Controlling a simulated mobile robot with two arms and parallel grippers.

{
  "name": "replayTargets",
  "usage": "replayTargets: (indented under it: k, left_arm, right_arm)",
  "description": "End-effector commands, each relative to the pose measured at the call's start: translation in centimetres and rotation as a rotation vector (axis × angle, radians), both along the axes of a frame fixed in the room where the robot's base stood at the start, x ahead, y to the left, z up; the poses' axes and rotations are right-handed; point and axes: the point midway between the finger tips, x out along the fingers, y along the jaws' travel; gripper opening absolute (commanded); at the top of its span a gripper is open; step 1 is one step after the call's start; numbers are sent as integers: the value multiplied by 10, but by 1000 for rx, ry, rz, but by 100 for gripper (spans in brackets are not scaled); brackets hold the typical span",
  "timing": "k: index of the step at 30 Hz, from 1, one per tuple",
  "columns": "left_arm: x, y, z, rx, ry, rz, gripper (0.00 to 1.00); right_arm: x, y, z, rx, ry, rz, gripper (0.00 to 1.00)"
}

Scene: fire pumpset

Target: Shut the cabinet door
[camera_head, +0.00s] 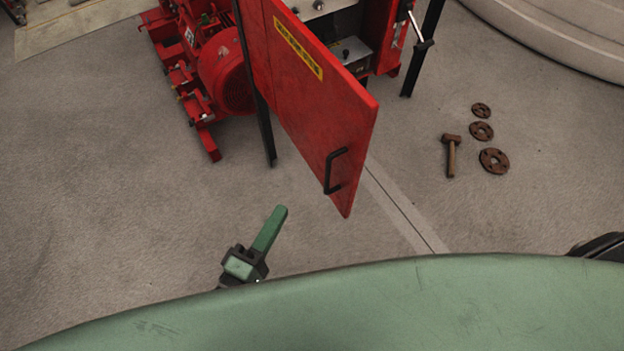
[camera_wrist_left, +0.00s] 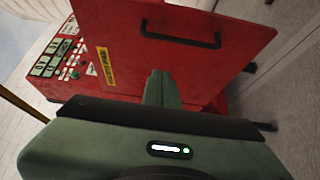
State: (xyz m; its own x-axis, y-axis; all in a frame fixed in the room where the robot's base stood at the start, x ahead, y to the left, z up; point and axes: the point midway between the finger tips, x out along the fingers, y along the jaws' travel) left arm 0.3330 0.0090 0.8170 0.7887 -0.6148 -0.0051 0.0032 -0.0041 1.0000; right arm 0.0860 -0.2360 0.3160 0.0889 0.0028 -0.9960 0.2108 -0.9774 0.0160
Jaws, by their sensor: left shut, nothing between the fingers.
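The red cabinet door (camera_head: 318,110) stands wide open in the head view, swung out toward me. It has a black handle (camera_head: 333,171) near its free edge and a yellow label. The cabinet (camera_head: 385,35) is behind it, its inside partly showing. My left gripper (camera_head: 279,210) is shut and empty, left of the door's free edge and apart from the handle. In the left wrist view, the gripper (camera_wrist_left: 158,75) points at the door (camera_wrist_left: 205,60), with the handle (camera_wrist_left: 180,33) above and right of the fingertips. My right gripper is not in view.
A red pump set (camera_head: 215,65) stands left of the cabinet. Black posts (camera_head: 425,45) stand beside the cabinet. A hammer (camera_head: 451,155) and rusty discs (camera_head: 493,161) lie on the floor at right. The floor around the door's free edge is clear.

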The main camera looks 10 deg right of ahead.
Motion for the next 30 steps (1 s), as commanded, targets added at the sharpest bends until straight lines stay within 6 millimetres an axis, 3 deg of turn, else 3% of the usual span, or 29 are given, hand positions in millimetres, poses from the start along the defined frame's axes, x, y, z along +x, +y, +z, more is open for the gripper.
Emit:
replayTargets:
  k: [11, 18, 30]
  left_arm:
    - [65, -50, 3, 1, -4, 2, 0]
    - [67, -81, 0, 2, -2, 1, 0]
    - [67, -88, -1, 5, -2, 0, 0]
  right_arm:
    - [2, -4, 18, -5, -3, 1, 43]
    - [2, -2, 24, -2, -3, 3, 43]
    - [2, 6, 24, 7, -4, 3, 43]
